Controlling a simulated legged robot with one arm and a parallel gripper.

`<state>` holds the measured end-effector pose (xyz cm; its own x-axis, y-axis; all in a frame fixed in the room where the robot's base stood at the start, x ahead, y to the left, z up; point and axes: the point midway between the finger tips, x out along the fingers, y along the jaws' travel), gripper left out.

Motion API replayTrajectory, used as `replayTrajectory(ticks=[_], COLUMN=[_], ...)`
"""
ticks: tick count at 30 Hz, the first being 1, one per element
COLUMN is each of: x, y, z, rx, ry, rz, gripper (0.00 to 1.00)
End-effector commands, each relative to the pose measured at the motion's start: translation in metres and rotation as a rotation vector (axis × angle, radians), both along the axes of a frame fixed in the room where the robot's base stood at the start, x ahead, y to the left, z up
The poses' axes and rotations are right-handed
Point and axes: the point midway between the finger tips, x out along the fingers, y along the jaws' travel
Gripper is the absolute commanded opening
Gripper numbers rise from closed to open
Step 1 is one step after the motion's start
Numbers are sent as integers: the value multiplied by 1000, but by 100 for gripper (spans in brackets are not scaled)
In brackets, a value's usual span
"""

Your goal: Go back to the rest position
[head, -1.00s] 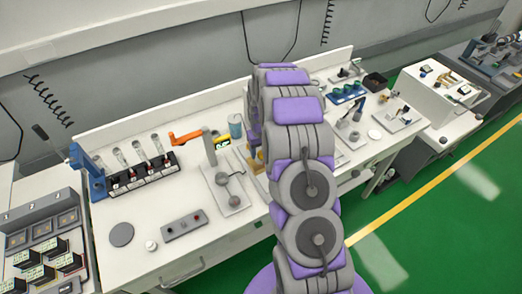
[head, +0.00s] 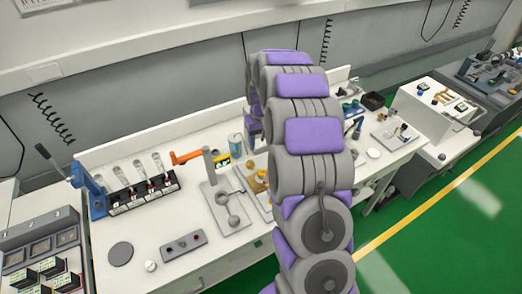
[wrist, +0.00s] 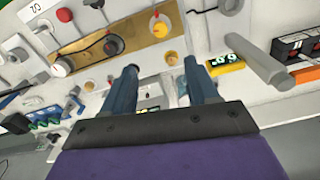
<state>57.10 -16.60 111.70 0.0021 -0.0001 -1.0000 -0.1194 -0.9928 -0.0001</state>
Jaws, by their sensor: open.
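My gripper (wrist: 160,65) shows in the wrist view as two blue-grey fingers, spread apart with nothing between them.
A white box (head: 425,108) stands at right. Green floor (head: 455,225) is open at lower right.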

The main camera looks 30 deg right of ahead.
Motion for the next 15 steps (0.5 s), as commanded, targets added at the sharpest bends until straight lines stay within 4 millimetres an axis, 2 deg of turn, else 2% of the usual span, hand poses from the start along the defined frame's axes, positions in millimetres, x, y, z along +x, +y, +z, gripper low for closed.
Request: replayTrajectory(ticks=[6, 15], x=[0, -1], y=[0, 0], z=[14, 14], rx=[0, 1], ry=[2, 3], rz=[0, 0], gripper=[59, 59])
